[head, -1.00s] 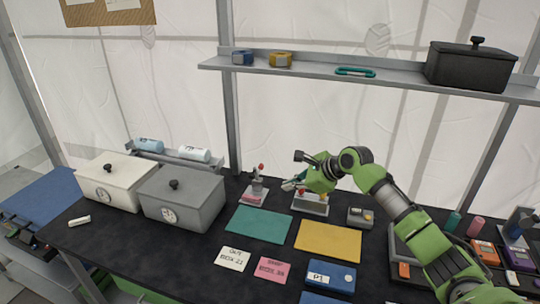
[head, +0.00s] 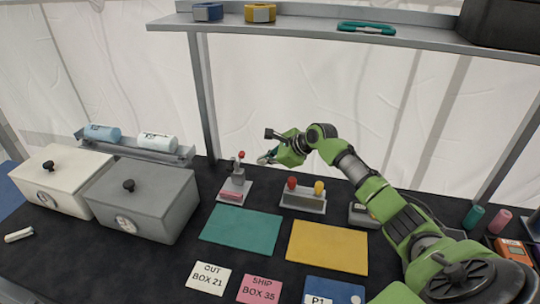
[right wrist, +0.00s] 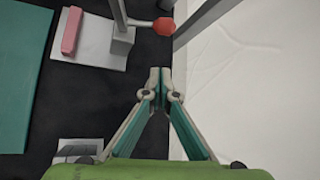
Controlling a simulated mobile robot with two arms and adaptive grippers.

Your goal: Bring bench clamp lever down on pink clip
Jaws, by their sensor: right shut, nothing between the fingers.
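The bench clamp (head: 238,178) stands on a light base plate at the back of the dark bench, its lever upright with a red knob (head: 241,155) on top. The pink clip (head: 231,196) lies on the base plate in front of the clamp post. My right gripper (head: 264,159) is shut and empty, just right of the red knob and apart from it. In the right wrist view, its fingertips (right wrist: 160,76) are together below the red knob (right wrist: 163,26), and the pink clip (right wrist: 72,32) shows at upper left. My left gripper is not in view.
Right of the clamp is a stand with a red and a yellow knob (head: 303,200), close under my right arm. A teal mat (head: 240,229) and yellow mat (head: 327,247) lie in front. A grey box (head: 140,205) stands left. A shelf (head: 320,32) runs above.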

